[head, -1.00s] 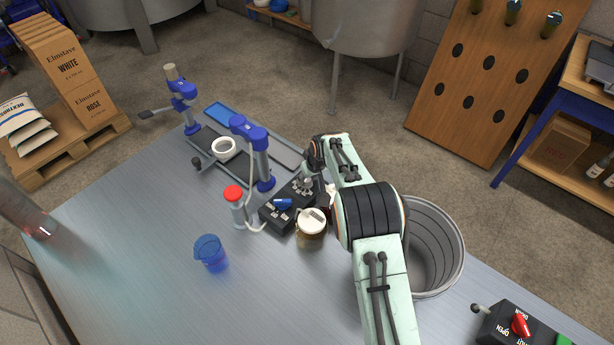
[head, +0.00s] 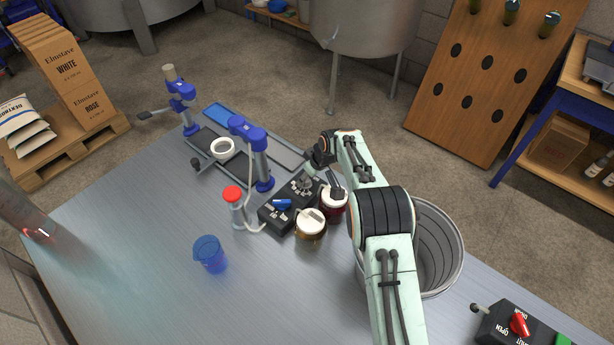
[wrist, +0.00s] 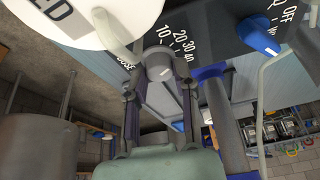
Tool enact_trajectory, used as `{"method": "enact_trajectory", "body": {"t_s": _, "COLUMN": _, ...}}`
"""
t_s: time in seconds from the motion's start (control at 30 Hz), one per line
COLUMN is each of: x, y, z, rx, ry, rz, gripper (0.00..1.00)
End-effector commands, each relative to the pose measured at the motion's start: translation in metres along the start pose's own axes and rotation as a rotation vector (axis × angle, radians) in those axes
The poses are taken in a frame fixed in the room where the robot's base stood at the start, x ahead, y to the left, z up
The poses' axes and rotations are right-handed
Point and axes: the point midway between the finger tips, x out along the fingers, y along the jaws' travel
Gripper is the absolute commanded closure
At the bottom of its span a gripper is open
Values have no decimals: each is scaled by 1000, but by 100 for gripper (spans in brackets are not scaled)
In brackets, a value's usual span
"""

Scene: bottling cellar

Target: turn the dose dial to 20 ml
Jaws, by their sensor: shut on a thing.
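The dose dial (wrist: 158,60) is a grey round knob on a dark control box (head: 272,214). In the wrist view its printed scale, 10, 20, 30 and 40, lies just above and right of it. A small pale mark shows on the knob's face; I cannot tell for certain which number it points at. My gripper (wrist: 158,72) is shut on the dial, one finger on each side. In the head view my gripper (head: 311,176) comes down at the box's far right end, and the wrist partly hides the dial.
A blue switch (wrist: 258,32) sits on the same box. Two white-lidded jars, one amber (head: 311,228) and one dark red (head: 333,206), stand close on its right. A red-capped cylinder (head: 234,200) and a blue beaker (head: 210,255) stand left. A grey bin (head: 447,245) is right.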

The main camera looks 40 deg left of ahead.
Motion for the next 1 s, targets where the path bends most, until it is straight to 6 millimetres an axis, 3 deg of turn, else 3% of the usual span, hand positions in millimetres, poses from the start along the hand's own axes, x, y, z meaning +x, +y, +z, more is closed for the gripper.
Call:
{"method": "enact_trajectory", "body": {"t_s": 0.03, "x": 1, "y": 0, "z": 1, "rx": 2, "ry": -1, "rz": 1, "gripper": 100}}
{"method": "enact_trajectory", "body": {"t_s": 0.07, "x": 1, "y": 0, "z": 1, "rx": 2, "ry": -1, "rz": 1, "gripper": 70}}
{"method": "enact_trajectory", "body": {"t_s": 0.13, "x": 1, "y": 0, "z": 1, "rx": 2, "ry": -1, "rz": 1, "gripper": 48}}
{"method": "enact_trajectory", "body": {"t_s": 0.43, "x": 0, "y": 0, "z": 0, "rx": 1, "ry": 0, "rz": 1, "gripper": 46}}
{"method": "enact_trajectory", "body": {"t_s": 0.57, "x": -10, "y": 1, "z": -1, "rx": 1, "ry": 1, "rz": 2, "gripper": 46}}
{"method": "enact_trajectory", "body": {"t_s": 1.0, "x": -101, "y": 0, "z": 0, "rx": 1, "ry": 1, "rz": 2, "gripper": 46}}
